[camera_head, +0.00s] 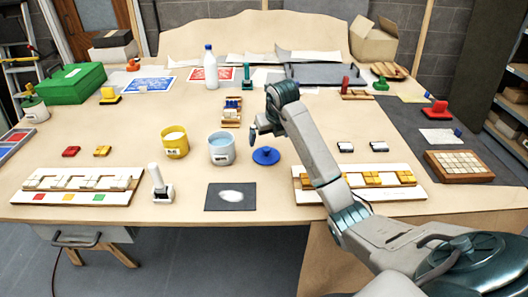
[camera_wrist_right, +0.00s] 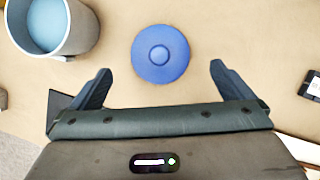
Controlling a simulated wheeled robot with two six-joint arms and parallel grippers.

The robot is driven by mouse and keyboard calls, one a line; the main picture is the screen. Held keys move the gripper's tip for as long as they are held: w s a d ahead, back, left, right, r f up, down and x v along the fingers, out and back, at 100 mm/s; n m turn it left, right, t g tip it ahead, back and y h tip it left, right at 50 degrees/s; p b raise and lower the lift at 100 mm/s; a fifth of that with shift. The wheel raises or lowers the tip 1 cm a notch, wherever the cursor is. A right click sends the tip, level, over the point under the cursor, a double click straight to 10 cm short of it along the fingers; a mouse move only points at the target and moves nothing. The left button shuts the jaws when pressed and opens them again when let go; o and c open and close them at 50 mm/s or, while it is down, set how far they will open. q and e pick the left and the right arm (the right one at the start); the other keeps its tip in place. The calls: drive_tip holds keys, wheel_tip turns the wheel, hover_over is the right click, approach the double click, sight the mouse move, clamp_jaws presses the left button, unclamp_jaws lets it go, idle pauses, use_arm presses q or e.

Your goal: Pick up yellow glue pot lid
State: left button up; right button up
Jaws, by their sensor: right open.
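A yellow pot (camera_head: 174,146) stands open on the table with pale content. I cannot make out a yellow lid. A round blue lid with a central knob (camera_head: 266,155) lies flat on the table, right of a grey pot with blue content (camera_head: 221,152). My right gripper (camera_head: 262,128) is above the table near the blue lid. In the right wrist view, the gripper (camera_wrist_right: 160,68) is open and empty, and the blue lid (camera_wrist_right: 160,54) shows between and beyond its fingertips, apart from both. The grey pot (camera_wrist_right: 62,38) is at upper left there. My left gripper is not in view.
A dark mat with a white patch (camera_head: 230,196) lies in front of the blue lid. A white-handled tool (camera_head: 160,185) stands left of it. Long white racks hold white tiles (camera_head: 80,184) at left and yellow tiles (camera_head: 370,179) at right. Bare table surrounds the lid.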

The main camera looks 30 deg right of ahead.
sight(267, 148)
drive_tip(key=x, duration=0.3)
drive_tip(key=shift+r, duration=0.1)
drive_tip(key=p+x, duration=0.1)
drive_tip(key=x, duration=0.1)
drive_tip(key=p+x, duration=0.1)
drive_tip(key=x, duration=0.1)
drive_tip(key=shift+s+a+f+p, duration=0.15)
drive_tip(key=shift+s+f+p, duration=0.05)
drive_tip(key=shift+f+p, duration=0.1)
drive_tip(key=shift+w+f, duration=0.1)
drive_tip(key=shift+f, duration=0.15)
drive_tip(key=shift+w+f, duration=0.1)
drive_tip(key=shift+f, duration=0.05)
drive_tip(key=shift+c, duration=0.2)
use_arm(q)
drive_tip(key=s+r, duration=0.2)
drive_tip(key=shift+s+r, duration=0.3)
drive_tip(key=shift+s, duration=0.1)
use_arm(e)
drive_tip(key=c, duration=0.8)
